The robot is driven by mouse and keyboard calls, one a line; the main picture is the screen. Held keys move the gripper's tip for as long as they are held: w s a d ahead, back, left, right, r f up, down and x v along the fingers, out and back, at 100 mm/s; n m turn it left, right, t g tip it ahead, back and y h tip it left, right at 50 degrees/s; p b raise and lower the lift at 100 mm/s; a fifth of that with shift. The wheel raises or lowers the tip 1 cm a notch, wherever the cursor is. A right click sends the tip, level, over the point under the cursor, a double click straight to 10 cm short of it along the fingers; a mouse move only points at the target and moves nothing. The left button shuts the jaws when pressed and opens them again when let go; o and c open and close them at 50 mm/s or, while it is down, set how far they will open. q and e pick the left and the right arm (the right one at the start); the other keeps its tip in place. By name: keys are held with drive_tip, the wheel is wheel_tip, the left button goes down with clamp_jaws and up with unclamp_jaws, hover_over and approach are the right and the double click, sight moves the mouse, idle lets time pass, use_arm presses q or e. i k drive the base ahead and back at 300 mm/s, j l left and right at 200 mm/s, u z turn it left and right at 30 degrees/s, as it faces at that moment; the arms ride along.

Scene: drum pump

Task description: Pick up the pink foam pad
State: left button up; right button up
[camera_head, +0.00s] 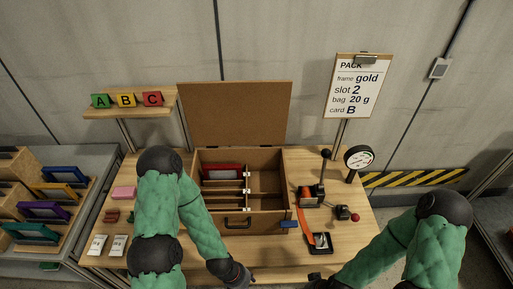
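The pink foam pad (124,193) lies flat on the left part of the wooden table, just left of my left arm. My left gripper (244,281) is at the bottom edge of the view, right of the pad and well apart from it. My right gripper (314,284) is also at the bottom edge, farther right. Both grippers are small, dark and partly cut off, so I cannot see whether their fingers are open or shut. Nothing is visibly held.
An open wooden case (272,217) with dividers stands mid-table. Small red pieces (112,217) and white packets (97,245) lie near the pad. A rack of coloured frames (45,211) stands left. A gauge (358,158) and a lever device (311,195) stand right.

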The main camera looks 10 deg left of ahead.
sight(128, 192)
drive_tip(key=u, duration=1.8)
